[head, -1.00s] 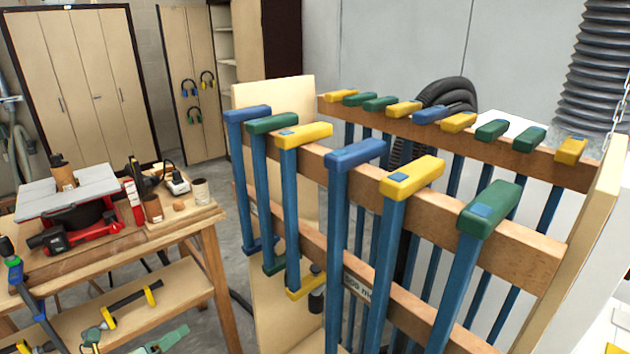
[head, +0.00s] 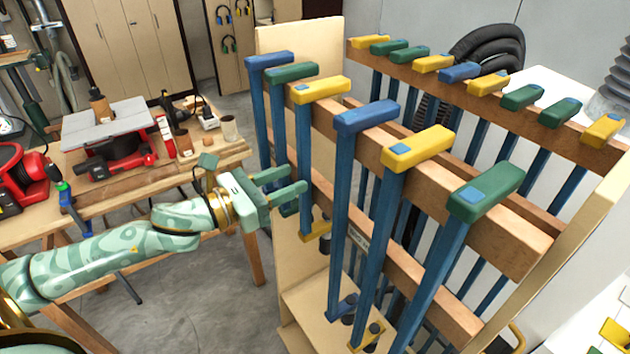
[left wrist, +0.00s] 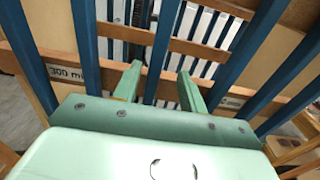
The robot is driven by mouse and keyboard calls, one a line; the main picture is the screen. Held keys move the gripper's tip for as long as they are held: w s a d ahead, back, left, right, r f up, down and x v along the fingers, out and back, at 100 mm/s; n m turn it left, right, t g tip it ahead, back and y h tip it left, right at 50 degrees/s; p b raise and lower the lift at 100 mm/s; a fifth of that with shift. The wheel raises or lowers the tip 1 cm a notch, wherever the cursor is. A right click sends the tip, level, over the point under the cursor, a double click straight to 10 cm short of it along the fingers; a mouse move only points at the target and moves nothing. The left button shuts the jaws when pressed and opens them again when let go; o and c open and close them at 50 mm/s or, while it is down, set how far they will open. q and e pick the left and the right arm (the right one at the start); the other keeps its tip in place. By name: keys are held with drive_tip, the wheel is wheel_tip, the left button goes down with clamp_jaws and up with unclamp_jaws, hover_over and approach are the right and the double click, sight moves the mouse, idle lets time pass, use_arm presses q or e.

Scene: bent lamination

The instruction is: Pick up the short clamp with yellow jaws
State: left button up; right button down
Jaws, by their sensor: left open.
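The short clamp with yellow jaws hangs third from the left on the front rail in the head view; its yellow top jaw (head: 318,89) rests on the rail and its blue bar (head: 304,150) hangs down. Its lower yellow jaw is partly visible below my fingers. My left gripper (head: 296,181) is open and empty, level, with its fingertips beside the short clamps' bars. In the left wrist view a blue bar (left wrist: 163,45) stands beyond and between the open fingers (left wrist: 160,72); I cannot tell which clamp it belongs to. My right gripper is not in view.
Blue- and green-jawed clamps (head: 290,72) hang close on the left. Longer clamps, one yellow-jawed (head: 417,148), hang to the right. A wooden rack (head: 522,235) carries them, with a second row behind. A workbench (head: 90,205) with tools stands left.

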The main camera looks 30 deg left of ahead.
sight(309, 170)
use_arm(q)
drive_tip(key=shift+a+p+x, duration=0.1)
drive_tip(key=shift+p+x, duration=0.15)
drive_tip(key=shift+x, duration=1.65)
drive_tip(key=shift+a+p+x, duration=0.15)
drive_tip(key=shift+p+x, duration=0.1)
drive_tip(key=shift+x, duration=1.6)
drive_tip(key=shift+f, duration=0.1)
drive_tip(key=shift+c, duration=1.2)
drive_tip(key=shift+w, duration=0.1)
clamp_jaws()
